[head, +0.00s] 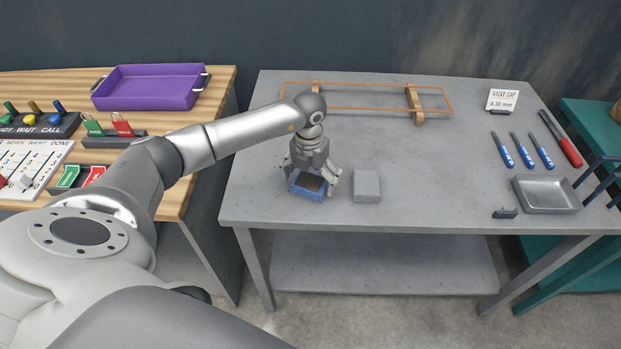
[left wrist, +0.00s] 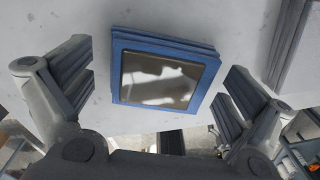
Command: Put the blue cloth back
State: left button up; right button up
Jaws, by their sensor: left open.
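The blue cloth (head: 305,194) is a flat, folded-looking square near the front left of the grey table. It also shows in the left wrist view (left wrist: 210,58), with a dark brown, glossy patch covering most of its top. My left gripper (head: 314,178) points down right above it. In the left wrist view its open fingers (left wrist: 158,88) stand on either side of the cloth, with a gap on both sides. I cannot tell if the fingertips touch the table. My right gripper is not in view.
A grey block (head: 367,187) lies close to the right of the cloth. An orange wire frame (head: 365,99) stands at the back. A metal tray (head: 546,208), blue-handled tools (head: 523,150) and a sign (head: 502,99) are at the right. A wooden bench with a purple tray (head: 150,88) is left.

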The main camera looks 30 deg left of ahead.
aim_at(310, 180)
pick_arm(q)
notch_tip(310, 180, up, 12)
jog(key=b, duration=0.2)
jog(key=shift+a, duration=0.1)
dwell(0.5)
